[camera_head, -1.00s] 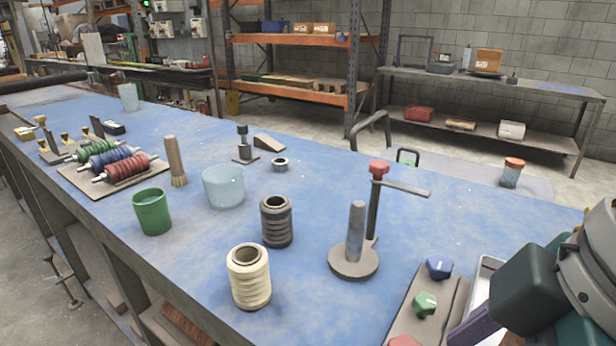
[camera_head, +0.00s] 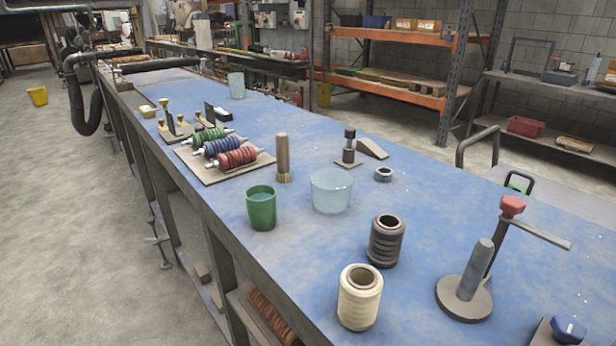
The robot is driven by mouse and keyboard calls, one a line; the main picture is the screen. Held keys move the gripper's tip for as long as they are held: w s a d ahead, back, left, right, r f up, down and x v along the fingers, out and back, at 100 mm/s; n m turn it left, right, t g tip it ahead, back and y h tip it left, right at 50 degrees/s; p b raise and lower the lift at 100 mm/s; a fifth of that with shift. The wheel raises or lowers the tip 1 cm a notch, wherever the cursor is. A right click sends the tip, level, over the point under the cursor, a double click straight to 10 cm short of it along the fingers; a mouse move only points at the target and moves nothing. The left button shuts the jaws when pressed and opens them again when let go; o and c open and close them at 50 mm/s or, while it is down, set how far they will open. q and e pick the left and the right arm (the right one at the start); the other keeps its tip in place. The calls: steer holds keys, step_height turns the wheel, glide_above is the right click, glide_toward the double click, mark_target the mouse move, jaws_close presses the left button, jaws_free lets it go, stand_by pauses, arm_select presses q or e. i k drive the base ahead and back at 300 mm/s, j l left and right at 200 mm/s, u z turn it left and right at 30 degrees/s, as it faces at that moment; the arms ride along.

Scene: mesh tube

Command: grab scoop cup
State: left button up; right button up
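A green cup (camera_head: 262,208) stands upright near the front edge of the blue bench top (camera_head: 300,270), with a bluish surface inside it. A wider, pale translucent tub (camera_head: 331,192) stands just behind and right of it, apart from it. Another translucent cup (camera_head: 236,86) stands far back on the bench. I cannot tell from looks alone which one is the scoop cup. Neither of my grippers shows in this view.
A cream spool (camera_head: 359,298), a dark spool (camera_head: 386,241) and a round-based post stand (camera_head: 465,297) are right of the green cup. A brush (camera_head: 283,158) and a rack of coloured coils (camera_head: 222,152) stand behind it. Open floor (camera_head: 90,230) lies left of the bench.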

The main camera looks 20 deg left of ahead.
mark_target(262, 209)
steer(key=i+j+u, duration=0.3)
steer(key=j, duration=0.3)
steer(key=i+j+u, duration=0.3)
steer(key=i+j, duration=0.25)
steer(key=i+l, duration=0.4)
